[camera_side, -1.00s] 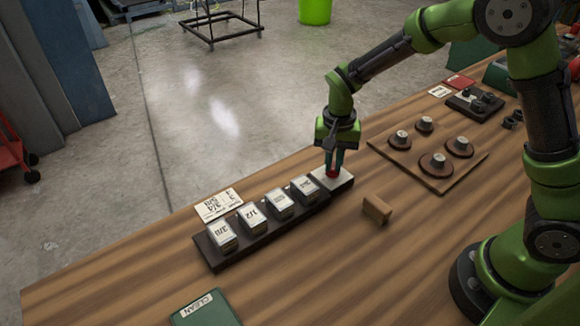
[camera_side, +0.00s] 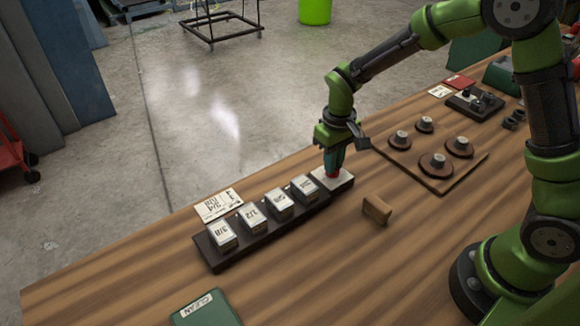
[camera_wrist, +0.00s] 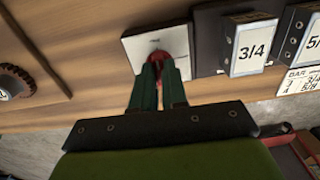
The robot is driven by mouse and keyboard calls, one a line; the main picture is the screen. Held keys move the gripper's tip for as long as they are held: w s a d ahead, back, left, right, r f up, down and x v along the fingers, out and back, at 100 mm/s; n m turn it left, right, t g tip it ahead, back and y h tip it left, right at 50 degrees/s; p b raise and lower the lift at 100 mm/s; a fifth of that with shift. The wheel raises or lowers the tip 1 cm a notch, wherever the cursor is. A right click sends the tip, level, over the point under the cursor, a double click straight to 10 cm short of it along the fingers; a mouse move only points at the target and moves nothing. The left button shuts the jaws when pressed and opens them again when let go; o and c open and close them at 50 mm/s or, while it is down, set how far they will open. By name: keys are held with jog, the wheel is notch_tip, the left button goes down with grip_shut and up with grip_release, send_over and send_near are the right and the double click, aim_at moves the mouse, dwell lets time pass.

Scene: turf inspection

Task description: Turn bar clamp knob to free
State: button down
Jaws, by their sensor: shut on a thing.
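The red knob (camera_side: 333,173) sits on a pale square plate (camera_side: 345,182) at the right end of the dark block rack. My gripper (camera_side: 334,165) points down over the plate and is shut on the knob. In the wrist view the knob (camera_wrist: 158,60) shows between the two green fingertips (camera_wrist: 159,72), in the middle of the white plate (camera_wrist: 137,40). The fingers hide part of the knob. Small markings on the plate are too small to read.
A dark rack (camera_side: 262,235) holds several labelled blocks beside the plate, with a white card (camera_side: 219,205) behind. A small wooden block (camera_side: 376,209) stands in front. A board with round knobs (camera_side: 430,170) lies right. A green item marked CLEAN (camera_side: 205,310) lies at the front edge.

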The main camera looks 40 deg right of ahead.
dwell(0.6)
jog(key=c, duration=1.2)
grip_release()
jog(key=shift+o, duration=0.2)
notch_tip(320, 180, up, 17)
